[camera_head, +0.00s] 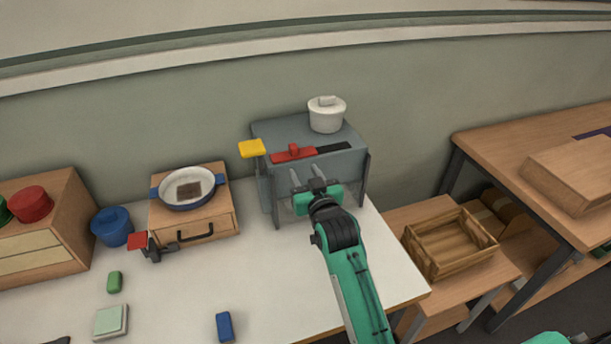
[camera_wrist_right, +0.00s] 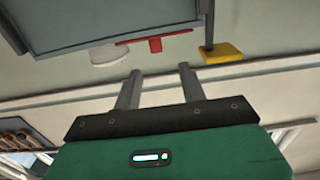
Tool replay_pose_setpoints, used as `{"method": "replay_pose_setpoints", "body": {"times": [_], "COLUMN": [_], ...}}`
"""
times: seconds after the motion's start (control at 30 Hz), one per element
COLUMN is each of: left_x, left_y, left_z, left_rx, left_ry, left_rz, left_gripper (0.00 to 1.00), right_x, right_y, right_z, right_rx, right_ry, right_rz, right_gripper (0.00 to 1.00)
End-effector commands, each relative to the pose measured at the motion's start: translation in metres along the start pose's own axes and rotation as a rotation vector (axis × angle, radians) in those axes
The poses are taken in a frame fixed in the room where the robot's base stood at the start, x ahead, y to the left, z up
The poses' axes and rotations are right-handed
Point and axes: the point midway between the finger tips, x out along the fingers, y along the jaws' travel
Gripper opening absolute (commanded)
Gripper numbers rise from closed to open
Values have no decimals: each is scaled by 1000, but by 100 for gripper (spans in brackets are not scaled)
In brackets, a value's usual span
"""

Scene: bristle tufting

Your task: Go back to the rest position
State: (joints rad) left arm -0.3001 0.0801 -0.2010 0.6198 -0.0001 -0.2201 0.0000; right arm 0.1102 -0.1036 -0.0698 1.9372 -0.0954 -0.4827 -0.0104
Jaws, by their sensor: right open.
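My right gripper (camera_head: 304,173) is open and empty, with its two grey fingers apart, in front of the grey stand (camera_head: 280,130) at the back of the white table. My green right arm reaches up to it from the bottom of the head view. In the right wrist view the gripper (camera_wrist_right: 160,74) has nothing between its fingers, and the grey stand (camera_wrist_right: 110,22) shows upside down above them. I do not see my left gripper.
On the stand are a white lidded pot (camera_head: 326,115) and a red-handled item (camera_head: 294,153); a yellow block (camera_head: 252,148) is at its left. A pan (camera_head: 187,188) sits on a wooden drawer box (camera_head: 205,226). A crate (camera_head: 450,243) stands right. Front table has a blue block (camera_head: 224,326).

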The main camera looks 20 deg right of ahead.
Motion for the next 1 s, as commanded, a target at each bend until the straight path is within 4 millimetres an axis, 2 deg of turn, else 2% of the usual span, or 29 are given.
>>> {"method": "replay_pose_setpoints", "body": {"times": [0.23, 0.37, 0.47, 0.57, 0.6, 0.7, 0.8, 1.0], "left_x": [0, 0, 0, 0, 0, 0, 0, 0], "left_y": [0, 0, 0, -1, -1, -1, -1, -1], "left_z": [0, 0, 0, 0, 0, 0, 0, 0], "left_rx": [0, 0, -1, -1, -1, -1, -1, -1], "left_ry": [0, 0, 0, 0, 0, 0, 0, 0], "left_rz": [0, 0, -1, -1, -1, -1, -1, -1], "left_gripper": [0, 0, 0, 0, 0, 0, 0, 0], "right_x": [-1, -17, -49, -99, -121, -178, -228, -300], "right_y": [0, 4, 8, 14, 16, 20, 22, 25], "right_z": [1, 22, 57, 99, 114, 146, 165, 182], "right_rx": [0, -7, -16, -31, -37, -51, -65, -84], "right_ry": [-4, -77, -213, -398, -474, -660, -812, -1024], "right_rz": [0, -2, -7, -15, -20, -33, -44, -65], "right_gripper": [42, 42, 42, 42, 42, 42, 42, 42]}}
